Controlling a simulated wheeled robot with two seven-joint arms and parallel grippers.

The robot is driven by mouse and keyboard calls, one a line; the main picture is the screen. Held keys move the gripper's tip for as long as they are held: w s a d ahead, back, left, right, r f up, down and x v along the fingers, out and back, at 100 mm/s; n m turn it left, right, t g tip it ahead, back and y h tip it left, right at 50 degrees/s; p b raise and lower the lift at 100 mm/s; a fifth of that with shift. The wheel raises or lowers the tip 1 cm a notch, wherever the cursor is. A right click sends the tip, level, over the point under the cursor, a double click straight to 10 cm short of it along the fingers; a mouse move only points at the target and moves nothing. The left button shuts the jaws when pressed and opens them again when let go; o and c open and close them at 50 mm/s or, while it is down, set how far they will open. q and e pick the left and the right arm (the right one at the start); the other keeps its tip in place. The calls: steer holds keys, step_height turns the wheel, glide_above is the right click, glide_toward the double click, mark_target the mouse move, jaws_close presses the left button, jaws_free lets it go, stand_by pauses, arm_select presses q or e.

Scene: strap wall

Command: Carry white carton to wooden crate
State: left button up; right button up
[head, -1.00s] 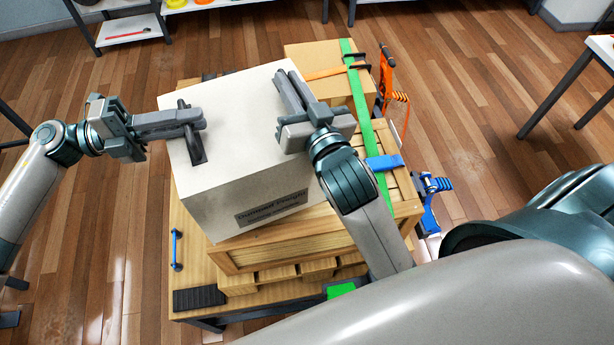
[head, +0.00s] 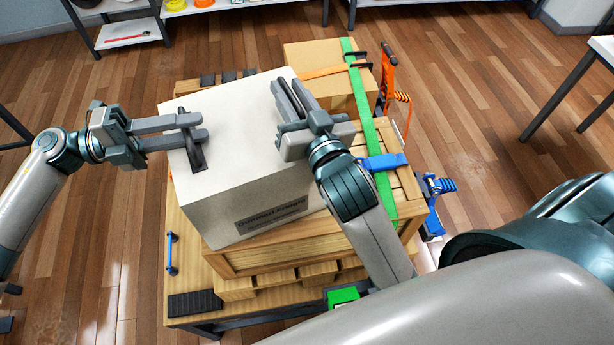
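The white carton (head: 225,125) with a dark printed label sits on top of the wooden crate (head: 275,256), slightly skewed to it; it seems to rest there. The crate's left and back parts are hidden beneath it. My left gripper (head: 193,127) is open, its fingers on both sides of the carton's left black handle (head: 196,155) with a visible gap between them. My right gripper (head: 290,97) is at the carton's right handle, its fingers spread apart with the dark handle between them.
A cardboard box (head: 318,68) stands behind the carton. A green strap (head: 362,110) runs over the box and crate, beside a blue buckle (head: 383,162) and orange ratchet (head: 388,72). A white table (head: 602,45) stands at right.

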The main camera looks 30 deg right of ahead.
arm_select(q)
steer(key=shift+r, duration=0.15)
arm_select(e)
steer(key=shift+s+r, duration=0.1)
arm_select(q)
steer(key=shift+w+a, duration=0.2)
steer(key=shift+a, duration=0.2)
steer(key=v, duration=1.1)
steer(key=shift+s+a, duration=0.1)
arm_select(e)
steer(key=shift+r, duration=0.1)
